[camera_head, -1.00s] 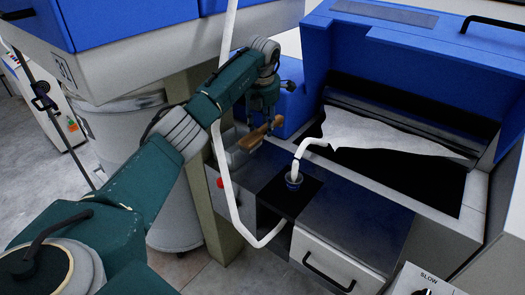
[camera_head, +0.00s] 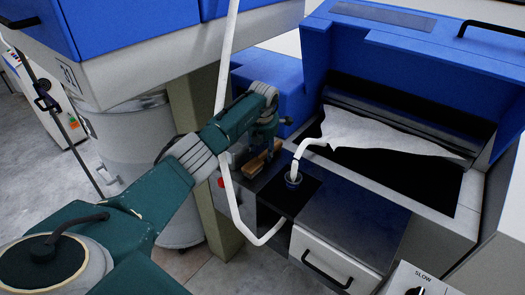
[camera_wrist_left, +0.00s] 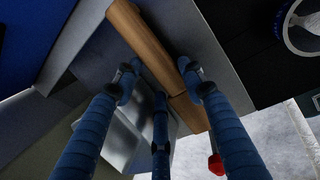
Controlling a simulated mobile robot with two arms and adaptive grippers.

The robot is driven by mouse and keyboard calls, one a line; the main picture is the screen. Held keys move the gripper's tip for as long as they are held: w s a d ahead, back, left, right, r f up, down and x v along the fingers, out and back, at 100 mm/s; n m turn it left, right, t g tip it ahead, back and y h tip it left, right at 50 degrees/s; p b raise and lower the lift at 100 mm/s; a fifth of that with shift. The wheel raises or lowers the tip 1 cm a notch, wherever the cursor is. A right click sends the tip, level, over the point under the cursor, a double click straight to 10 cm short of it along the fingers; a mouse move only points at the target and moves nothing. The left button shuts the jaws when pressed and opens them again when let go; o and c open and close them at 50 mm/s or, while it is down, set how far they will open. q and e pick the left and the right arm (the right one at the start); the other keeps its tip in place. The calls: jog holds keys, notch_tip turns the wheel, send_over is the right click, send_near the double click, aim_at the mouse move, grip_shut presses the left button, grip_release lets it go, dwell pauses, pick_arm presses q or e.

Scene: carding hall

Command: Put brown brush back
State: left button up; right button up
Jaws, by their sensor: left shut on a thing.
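The brown brush (camera_head: 258,164) shows in the head view at the left end of the machine's front ledge, beside grey blocks. In the left wrist view its wooden body (camera_wrist_left: 142,35) runs slantwise between my fingers. My left gripper (camera_head: 264,147) is shut on the brush from above; its fingers also show in the left wrist view (camera_wrist_left: 160,85). A pale grey metal-like part (camera_wrist_left: 128,130) lies below the brush there. I cannot tell whether the brush touches the surface under it. My right gripper is not in view.
A red button (camera_head: 221,182) is close by. The dark ledge top (camera_head: 350,215) is clear.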

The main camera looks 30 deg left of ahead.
aim_at(263, 159)
pick_arm(q)
jog(key=shift+f, duration=0.1)
jog(key=o, duration=1)
jog(key=shift+r, duration=0.3)
jog(key=b+v, duration=0.3)
jog(key=v, duration=0.8)
jog(key=shift+s+r, duration=0.2)
jog(key=shift+r, duration=0.15)
